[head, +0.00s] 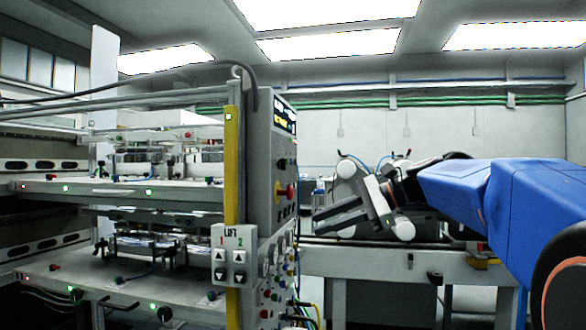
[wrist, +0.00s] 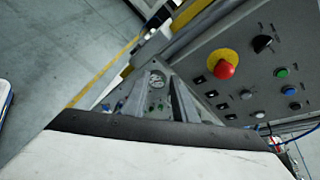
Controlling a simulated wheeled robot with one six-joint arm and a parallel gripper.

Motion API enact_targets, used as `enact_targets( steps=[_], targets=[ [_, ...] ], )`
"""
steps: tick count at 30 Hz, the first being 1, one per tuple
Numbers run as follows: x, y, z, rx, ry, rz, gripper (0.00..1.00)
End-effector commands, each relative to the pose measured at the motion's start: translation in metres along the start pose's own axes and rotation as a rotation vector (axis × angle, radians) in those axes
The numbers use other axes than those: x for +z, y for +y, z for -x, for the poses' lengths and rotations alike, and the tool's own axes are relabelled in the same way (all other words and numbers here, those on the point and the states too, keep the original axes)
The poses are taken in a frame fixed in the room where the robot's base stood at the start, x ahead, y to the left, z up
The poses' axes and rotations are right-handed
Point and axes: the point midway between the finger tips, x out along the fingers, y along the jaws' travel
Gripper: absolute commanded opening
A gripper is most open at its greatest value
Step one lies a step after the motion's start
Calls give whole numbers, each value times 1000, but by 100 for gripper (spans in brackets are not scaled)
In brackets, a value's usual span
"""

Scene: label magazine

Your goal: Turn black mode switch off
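The black mode switch (wrist: 263,43) is a dark rotary knob on the grey control panel (wrist: 262,75), at the upper right of the wrist view. It sits above and right of a red mushroom button with a yellow collar. In the head view the panel (head: 262,150) is seen at a steep angle, and I cannot make out the switch's setting. My gripper (wrist: 160,78) shows two grey fingers with a gap between them, open and empty. In the head view my gripper (head: 325,222) is right of the panel, apart from it, fingers pointing left.
The red emergency button (wrist: 224,68) stands out from the panel near the switch. Green (wrist: 281,72), blue (wrist: 289,91) and white buttons sit close by. A LIFT box (head: 234,256) and cables (head: 308,311) flank the panel. A conveyor-like bench (head: 380,262) stands behind my arm.

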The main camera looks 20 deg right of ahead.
Motion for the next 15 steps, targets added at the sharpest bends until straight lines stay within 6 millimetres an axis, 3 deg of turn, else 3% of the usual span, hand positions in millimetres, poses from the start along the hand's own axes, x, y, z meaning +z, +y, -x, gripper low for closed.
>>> enact_targets(
  steps=[1,3,6,10,15],
  targets=[
    [0,-28,16,-40,-49,-53,25],
    [5,-60,38,-86,-125,-120,25],
    [11,-97,69,-132,-223,-190,25],
    [16,-126,101,-166,-315,-242,25],
    [20,-139,117,-179,-365,-267,25]
  ],
)
